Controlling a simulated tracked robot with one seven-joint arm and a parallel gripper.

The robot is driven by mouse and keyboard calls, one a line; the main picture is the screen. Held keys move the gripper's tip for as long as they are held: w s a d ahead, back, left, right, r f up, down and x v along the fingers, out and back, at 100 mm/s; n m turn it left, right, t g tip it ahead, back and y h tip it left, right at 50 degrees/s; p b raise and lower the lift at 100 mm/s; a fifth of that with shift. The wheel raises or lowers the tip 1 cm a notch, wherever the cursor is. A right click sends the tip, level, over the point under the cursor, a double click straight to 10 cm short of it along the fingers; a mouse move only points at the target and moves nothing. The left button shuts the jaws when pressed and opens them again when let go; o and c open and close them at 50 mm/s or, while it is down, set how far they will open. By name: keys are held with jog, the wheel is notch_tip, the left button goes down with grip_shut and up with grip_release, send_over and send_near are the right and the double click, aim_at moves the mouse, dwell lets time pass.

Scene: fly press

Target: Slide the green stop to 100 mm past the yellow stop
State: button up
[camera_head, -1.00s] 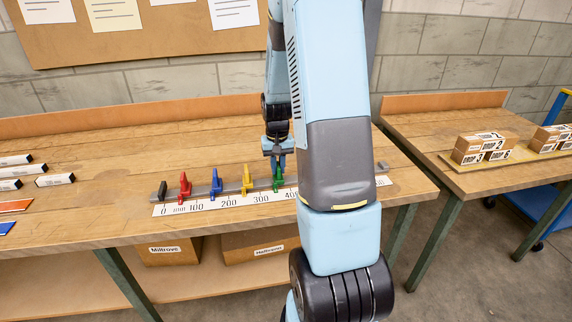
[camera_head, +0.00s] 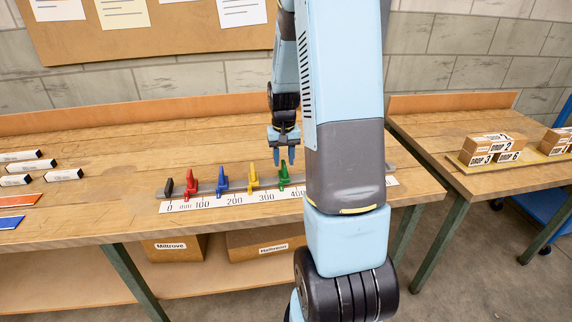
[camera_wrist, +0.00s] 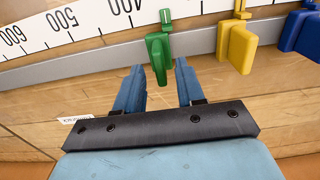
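The green stop (camera_head: 285,176) stands upright on the grey rail, right of the yellow stop (camera_head: 253,176), between the 300 and 400 marks on the scale. In the wrist view the green stop (camera_wrist: 158,50) is ahead of my gripper's fingertips, and the yellow stop (camera_wrist: 237,45) is to its right. My gripper (camera_head: 284,160) is open and empty, above and behind the green stop. In the wrist view its two blue fingers (camera_wrist: 158,80) are apart, lined up on either side of the green stop's near end. The exact readings under the stops are not legible.
The blue stop (camera_head: 222,180), red stop (camera_head: 191,182) and a black end block (camera_head: 168,188) sit further left on the rail. The white scale (camera_head: 235,197) runs in front. My arm hides part of the rail's right end. Bench space behind the rail is clear.

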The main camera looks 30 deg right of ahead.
aim_at(284, 163)
notch_tip(284, 163, up, 11)
dwell(0.3)
jog(key=shift+s+f, duration=0.1)
dwell(0.4)
jog(key=s+a+r+n+t, duration=0.2)
jog(key=s+a+r, duration=0.5)
jog(key=s, duration=0.3)
jog(key=s+a+r+n+t, duration=0.2)
jog(key=s+a+r+t, duration=0.1)
jog(key=s+a+r, duration=0.4)
jog(key=shift+s+a+r+t, duration=0.3)
jog(key=shift+s+a, duration=0.65)
jog(key=shift+s, duration=1.35)
dwell(2.6)
